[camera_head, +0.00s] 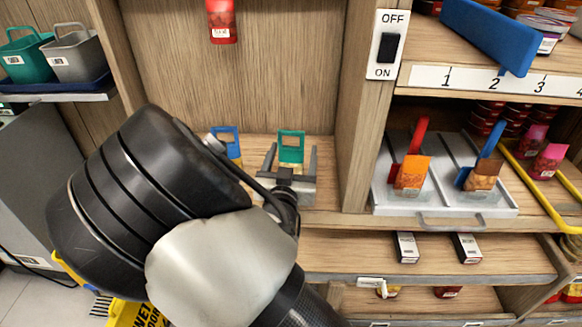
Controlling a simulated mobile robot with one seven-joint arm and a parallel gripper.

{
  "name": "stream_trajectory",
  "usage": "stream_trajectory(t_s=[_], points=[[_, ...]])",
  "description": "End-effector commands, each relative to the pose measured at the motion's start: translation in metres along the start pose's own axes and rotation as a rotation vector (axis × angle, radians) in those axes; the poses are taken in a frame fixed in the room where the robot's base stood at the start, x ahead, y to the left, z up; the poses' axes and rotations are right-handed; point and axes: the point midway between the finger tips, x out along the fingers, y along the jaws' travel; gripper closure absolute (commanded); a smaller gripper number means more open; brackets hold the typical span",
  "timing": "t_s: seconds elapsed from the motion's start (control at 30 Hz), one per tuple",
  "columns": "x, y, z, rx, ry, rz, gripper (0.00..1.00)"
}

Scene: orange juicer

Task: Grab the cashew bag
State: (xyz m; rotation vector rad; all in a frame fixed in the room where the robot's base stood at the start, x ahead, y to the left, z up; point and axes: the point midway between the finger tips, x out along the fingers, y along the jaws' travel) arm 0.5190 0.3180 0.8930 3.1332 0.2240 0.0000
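No bag label is readable, so I cannot tell which one is the cashew bag. An orange bag (411,175) with a red upright piece behind it and a brown-orange bag (484,177) with a blue piece stand on a metal tray (390,205) at the right. A red bag (221,22) is high on the back panel. My gripper (290,155) is open at the middle shelf, its two fingers spread upward in the picture. A green-framed item (291,141) shows between the fingers, seemingly behind them; contact cannot be told. My arm covers the lower left.
A blue-framed item (227,140) stands left of my gripper. A wooden post with an OFF/ON switch (388,46) separates the gripper from the right shelf. Pink bags (549,160) sit at far right near a yellow handle (545,195). Baskets (73,54) stand upper left.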

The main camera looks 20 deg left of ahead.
Motion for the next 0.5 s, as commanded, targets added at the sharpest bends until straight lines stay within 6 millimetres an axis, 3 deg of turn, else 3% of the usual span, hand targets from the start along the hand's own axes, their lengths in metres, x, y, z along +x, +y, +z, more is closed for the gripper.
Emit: stream_trajectory(t_s=[0.1,0.37,0.5], points=[[-0.0003,0.0,-0.0001,0.0,0.0,0.0,0.31],[-0.0005,0.0,0.0,0.0,0.0,0.0,0.75],[-0.0006,0.0,-0.0002,0.001,0.0,0.0,0.76]])
